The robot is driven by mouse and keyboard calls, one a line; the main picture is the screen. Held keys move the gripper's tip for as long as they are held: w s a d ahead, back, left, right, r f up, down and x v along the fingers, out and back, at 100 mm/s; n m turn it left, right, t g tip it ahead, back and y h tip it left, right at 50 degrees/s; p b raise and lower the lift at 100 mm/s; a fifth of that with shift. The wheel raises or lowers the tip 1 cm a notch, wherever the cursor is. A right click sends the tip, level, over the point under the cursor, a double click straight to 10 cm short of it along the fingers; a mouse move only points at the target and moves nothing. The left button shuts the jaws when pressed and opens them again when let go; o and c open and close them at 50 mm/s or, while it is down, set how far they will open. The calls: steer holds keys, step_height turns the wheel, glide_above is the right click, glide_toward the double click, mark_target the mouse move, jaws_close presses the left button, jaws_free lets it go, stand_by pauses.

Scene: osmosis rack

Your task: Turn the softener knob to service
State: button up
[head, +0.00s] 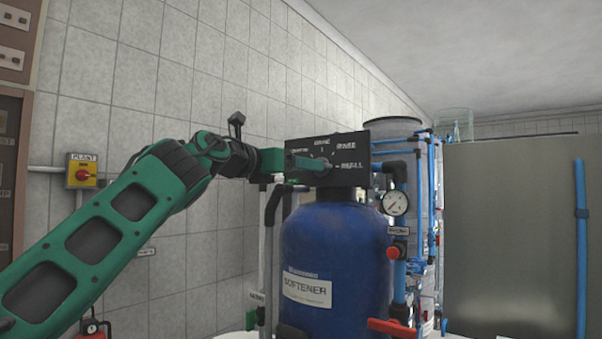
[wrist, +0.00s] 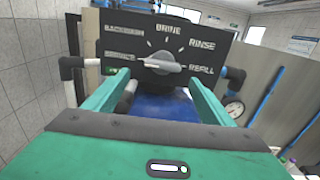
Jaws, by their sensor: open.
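The softener (head: 335,255) is a blue tank with a black control panel (head: 350,145) on top. The panel also shows in the wrist view (wrist: 120,42), with labels service at left, backwash at upper left, brine at top, rinse at upper right and refill at right. The light grey knob (wrist: 160,63) lies nearly level, its thin left end toward service and its other end toward refill. I cannot tell which end is the pointer. My gripper (wrist: 161,82) is open, its green fingers apart on either side of and just below the knob. Contact is not visible. In the head view my gripper (head: 305,163) partly hides the panel.
A pressure gauge (head: 395,202) and blue pipes stand right of the tank. A red-handled valve (head: 392,328) is low in front. A yellow plant switch (head: 82,171) is on the tiled wall at left. A large grey panel (head: 510,235) fills the right.

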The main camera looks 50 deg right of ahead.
steer(key=shift+s+a, duration=0.1)
steer(key=shift+a, duration=1.85)
